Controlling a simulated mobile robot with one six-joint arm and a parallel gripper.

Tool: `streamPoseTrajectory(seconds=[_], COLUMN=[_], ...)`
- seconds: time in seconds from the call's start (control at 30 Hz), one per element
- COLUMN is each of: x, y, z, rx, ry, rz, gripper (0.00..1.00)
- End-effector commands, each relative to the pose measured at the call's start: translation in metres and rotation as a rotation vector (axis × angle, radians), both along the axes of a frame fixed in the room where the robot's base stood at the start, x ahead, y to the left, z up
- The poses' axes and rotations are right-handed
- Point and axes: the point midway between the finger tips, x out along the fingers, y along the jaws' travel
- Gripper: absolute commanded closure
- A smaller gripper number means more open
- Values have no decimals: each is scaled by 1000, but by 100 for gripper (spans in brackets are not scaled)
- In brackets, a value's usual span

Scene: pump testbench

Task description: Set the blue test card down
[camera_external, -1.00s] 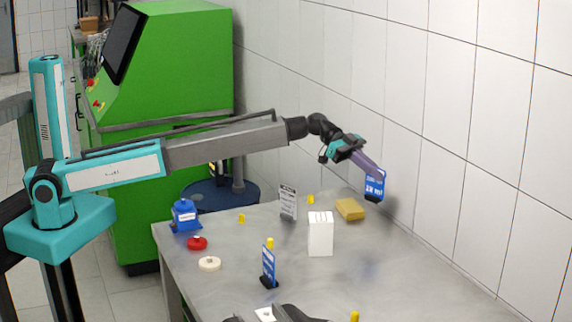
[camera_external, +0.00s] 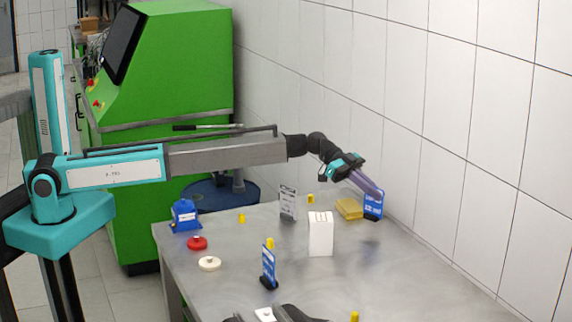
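A blue test card (camera_external: 374,205) with white print and a dark foot is at the tip of my gripper (camera_external: 372,191), at the right side of the table near the wall. The card is upright, and my gripper reaches down to its upper part and is shut on it. A shadow on the table lies below and a little left of the card; I cannot tell whether its foot touches the table. A second blue card (camera_external: 268,265) stands upright in a dark foot at the front middle of the table.
A yellow block (camera_external: 349,209) lies just left of the held card. A white box (camera_external: 320,234), a grey sign (camera_external: 288,203), a blue container (camera_external: 186,216), a red disc (camera_external: 197,243) and a white disc (camera_external: 209,263) stand further left. The table (camera_external: 420,280) is clear at the right front.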

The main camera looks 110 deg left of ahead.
Motion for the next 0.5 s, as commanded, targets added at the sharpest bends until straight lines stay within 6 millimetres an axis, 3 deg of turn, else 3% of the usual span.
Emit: streamPoseTrajectory(seconds=[0.5], x=[0], y=[0], z=[-36], rx=[-1], ry=[0], rz=[0], gripper=[100])
